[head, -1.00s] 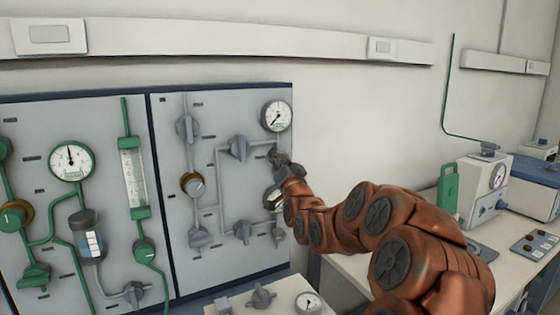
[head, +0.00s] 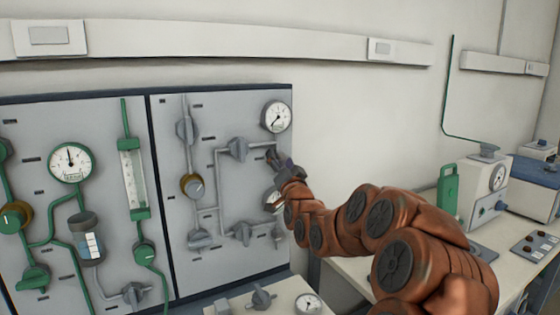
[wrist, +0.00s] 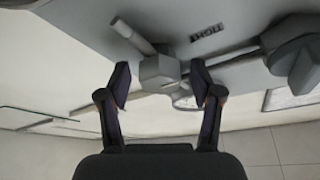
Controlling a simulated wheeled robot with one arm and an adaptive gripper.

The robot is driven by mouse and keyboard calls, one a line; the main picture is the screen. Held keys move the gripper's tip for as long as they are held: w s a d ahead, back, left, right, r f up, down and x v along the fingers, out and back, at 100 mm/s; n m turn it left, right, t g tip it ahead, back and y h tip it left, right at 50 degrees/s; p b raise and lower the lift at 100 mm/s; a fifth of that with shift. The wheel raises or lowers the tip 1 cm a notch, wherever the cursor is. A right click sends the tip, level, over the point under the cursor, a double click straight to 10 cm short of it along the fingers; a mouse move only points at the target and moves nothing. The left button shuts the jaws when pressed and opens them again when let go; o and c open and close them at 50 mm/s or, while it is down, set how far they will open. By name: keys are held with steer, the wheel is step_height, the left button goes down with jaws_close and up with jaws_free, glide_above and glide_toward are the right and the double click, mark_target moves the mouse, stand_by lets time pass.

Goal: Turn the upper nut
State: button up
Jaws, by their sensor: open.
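The upper nut (wrist: 158,72) is a small grey block-like fitting on a thin pipe, in the middle of the wrist view. My gripper (wrist: 161,85) is open, with one dark finger on each side of the nut and a visible gap to each. I cannot tell how deep the nut sits between the fingertips. In the head view my gripper (head: 274,158) is at the right part of the grey panel, just below the upper pressure gauge (head: 277,116). There the gripper hides most of the nut.
The grey panel (head: 232,185) carries several valve knobs, including one (head: 237,149) left of my gripper. A lower gauge (head: 272,200) is partly hidden by my arm. A bench (head: 372,275) with instruments stands to the right.

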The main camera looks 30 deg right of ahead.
steer(key=v, duration=0.7)
stand_by(0.6)
steer(key=s+a+f+n+g+y+p, duration=0.25)
steer(key=a+f+g, duration=0.2)
steer(key=a, duration=0.25)
steer(key=s+a+f+n+g+y+p, duration=0.1)
steer(key=a+f+n+g+y, duration=0.2)
steer(key=a+f, duration=0.35)
steer(key=s+a+f+n+g+p, duration=0.2)
steer(key=s+a+f+g, duration=0.15)
steer(key=s+a, duration=0.3)
steer(key=s+a+n+g+p, duration=0.1)
steer(key=s+a+g, duration=0.2)
steer(key=s, duration=1.2)
steer(key=s+a+n+g+p, duration=0.1)
steer(key=s+g, duration=0.7)
steer(key=s, duration=0.8)
steer(key=shift+a+f+g+y+p, duration=0.25)
steer(key=shift+a+y+p, duration=0.3)
steer(key=shift+a, duration=0.65)
steer(key=shift+n, duration=0.25)
steer(key=shift+c, duration=0.3)
